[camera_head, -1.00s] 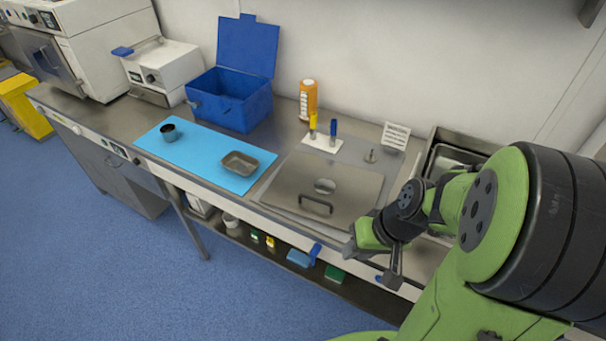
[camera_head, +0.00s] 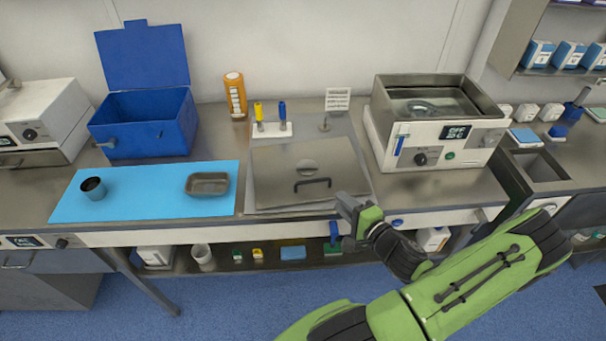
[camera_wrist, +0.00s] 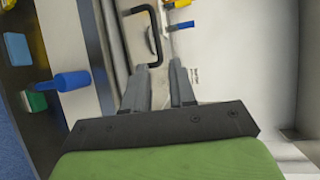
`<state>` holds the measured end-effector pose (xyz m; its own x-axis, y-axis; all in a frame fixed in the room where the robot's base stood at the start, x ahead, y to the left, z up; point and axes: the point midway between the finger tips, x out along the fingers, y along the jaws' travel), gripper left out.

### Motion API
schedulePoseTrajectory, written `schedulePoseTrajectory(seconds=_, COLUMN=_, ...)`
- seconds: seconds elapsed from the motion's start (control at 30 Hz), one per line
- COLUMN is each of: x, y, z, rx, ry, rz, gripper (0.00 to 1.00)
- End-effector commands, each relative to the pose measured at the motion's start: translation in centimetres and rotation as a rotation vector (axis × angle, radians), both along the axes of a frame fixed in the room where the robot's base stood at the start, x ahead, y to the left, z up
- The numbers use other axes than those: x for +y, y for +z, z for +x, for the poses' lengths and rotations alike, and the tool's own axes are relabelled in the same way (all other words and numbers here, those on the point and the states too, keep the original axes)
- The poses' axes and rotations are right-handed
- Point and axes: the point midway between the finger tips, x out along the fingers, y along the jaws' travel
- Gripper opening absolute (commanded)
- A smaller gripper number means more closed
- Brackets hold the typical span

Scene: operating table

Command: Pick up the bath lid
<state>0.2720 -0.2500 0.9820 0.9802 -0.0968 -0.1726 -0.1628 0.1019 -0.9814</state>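The bath lid (camera_head: 275,172) is a flat grey metal plate with a dark bar handle (camera_head: 312,185) near its front edge and a round disc behind it. It lies flat on the counter. My gripper (camera_head: 350,212) is at the lid's front right corner, near the counter's front edge, and appears apart from the handle. In the wrist view, the two fingers (camera_wrist: 163,70) are spread with an empty gap between them. The dark handle (camera_wrist: 158,38) shows beyond the fingertips.
The open water bath (camera_head: 440,160) stands right of the lid. A blue mat (camera_head: 145,205) with a dark cup (camera_head: 93,188) and a metal tray (camera_head: 207,184) lies left. Behind are a blue box (camera_head: 145,125), an orange bottle (camera_head: 236,96) and a stand with yellow and blue handles (camera_head: 272,131).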

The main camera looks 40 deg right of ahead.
Motion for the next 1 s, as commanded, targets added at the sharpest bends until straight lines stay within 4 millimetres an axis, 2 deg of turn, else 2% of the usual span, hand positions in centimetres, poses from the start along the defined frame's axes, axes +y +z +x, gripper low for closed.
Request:
schedulePoseTrajectory(seconds=0.03, x=0.0, y=-1.2, z=0.7, rx=0.006, ry=0.006, rz=-0.007, gripper=0.25)
schedulePoseTrajectory(seconds=0.17, x=-0.1, y=-1.5, z=2.6, rx=0.003, ry=0.007, rz=-0.006, gripper=0.25)
schedulePoseTrajectory(seconds=0.3, x=-0.4, y=-1.4, z=5.9, rx=0.002, ry=0.007, rz=-0.004, gripper=0.25)
schedulePoseTrajectory(seconds=0.47, x=-0.7, y=-1.6, z=7.7, rx=0.002, ry=0.004, rz=-0.001, gripper=0.25)
schedulePoseTrajectory(seconds=0.7, x=-1.2, y=-2.5, z=11.8, rx=0.002, ry=0.005, rz=-0.002, gripper=0.25)
schedulePoseTrajectory(seconds=0.97, x=-1.3, y=-2.7, z=12.4, rx=0.003, ry=0.001, rz=0.000, gripper=0.25)
schedulePoseTrajectory(seconds=1.0, x=-1.3, y=-2.7, z=12.4, rx=0.003, ry=0.002, rz=0.000, gripper=0.21)
